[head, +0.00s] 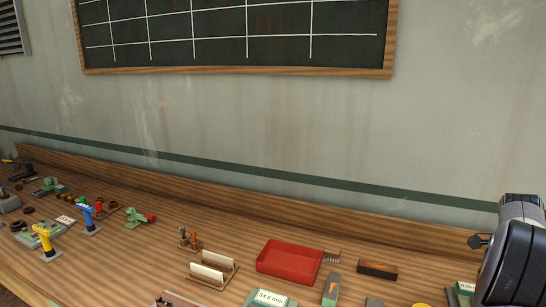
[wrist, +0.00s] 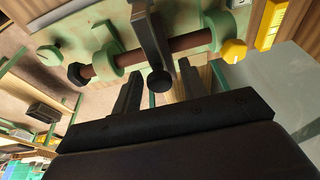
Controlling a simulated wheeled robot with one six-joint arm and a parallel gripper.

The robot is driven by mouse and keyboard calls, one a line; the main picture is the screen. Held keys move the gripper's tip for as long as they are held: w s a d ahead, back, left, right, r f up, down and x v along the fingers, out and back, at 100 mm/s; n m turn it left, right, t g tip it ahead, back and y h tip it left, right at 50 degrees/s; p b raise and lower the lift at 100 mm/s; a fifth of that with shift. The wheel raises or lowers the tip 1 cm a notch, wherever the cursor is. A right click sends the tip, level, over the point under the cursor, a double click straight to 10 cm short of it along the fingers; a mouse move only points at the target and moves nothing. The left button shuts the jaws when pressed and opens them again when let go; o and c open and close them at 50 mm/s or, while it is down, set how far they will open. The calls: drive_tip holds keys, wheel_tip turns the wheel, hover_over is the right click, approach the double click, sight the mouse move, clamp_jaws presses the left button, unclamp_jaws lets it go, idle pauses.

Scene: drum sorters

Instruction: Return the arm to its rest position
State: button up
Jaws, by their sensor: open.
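My gripper (wrist: 158,90) shows in the wrist view with its two dark fingers apart. No object is visibly held between them. Beyond the fingers is a pale green fixture with a brown rod (wrist: 190,41) through its rounded supports. A black bar with a round knob (wrist: 159,79) stands in front of the rod, and I cannot tell how far it is from the fingers. In the head view, my arm (head: 513,255) is at the right edge, and the gripper itself cannot be made out there.
A yellow knob (wrist: 233,51) is at the fixture's right end. In the head view, a red tray (head: 290,262), a card holder (head: 213,268) and a dark wooden block (head: 377,269) are on the wooden bench. Several tools and a yellow drill-like tool (head: 44,238) are at the left. The wall stands behind.

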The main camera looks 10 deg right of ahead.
drive_tip(key=shift+r, duration=0.5)
drive_tip(key=v, duration=0.9)
drive_tip(key=x, duration=1)
drive_tip(key=shift+a+f, duration=0.1)
drive_tip(key=shift+f, duration=0.2)
drive_tip(key=shift+w+a+r+h+b, duration=0.15)
drive_tip(key=shift+w+h+b, duration=0.15)
drive_tip(key=shift+b, duration=0.45)
drive_tip(key=shift+a+r+g+h+b, duration=0.1)
drive_tip(key=shift+a+g+h+b, duration=0.2)
drive_tip(key=shift+a+b, duration=0.1)
drive_tip(key=a+h+b, duration=0.1)
drive_tip(key=b, duration=0.1)
drive_tip(key=w+a+r+g+h+b, duration=0.1)
drive_tip(key=b, duration=0.1)
drive_tip(key=shift+w+a+h, duration=0.1)
drive_tip(key=shift+w+h, duration=0.1)
drive_tip(key=shift+h, duration=0.2)
drive_tip(key=shift+w+a+g+h+b, duration=0.3)
drive_tip(key=shift+a+g+h+b, duration=0.15)
drive_tip(key=shift+a+h+b, duration=0.1)
drive_tip(key=shift+w+a+g+h+b, duration=0.25)
drive_tip(key=shift+a+g+h+b, duration=0.2)
drive_tip(key=shift+h+b, duration=0.1)
drive_tip(key=w+a+f+g+h+p, duration=0.1)
drive_tip(key=w+a+f+g+h, duration=0.1)
drive_tip(key=w+a+g+h, duration=0.2)
drive_tip(key=shift+w+a+f+h, duration=0.2)
drive_tip(key=shift+w+a+h, duration=1)
drive_tip(key=shift+a, duration=2.05)
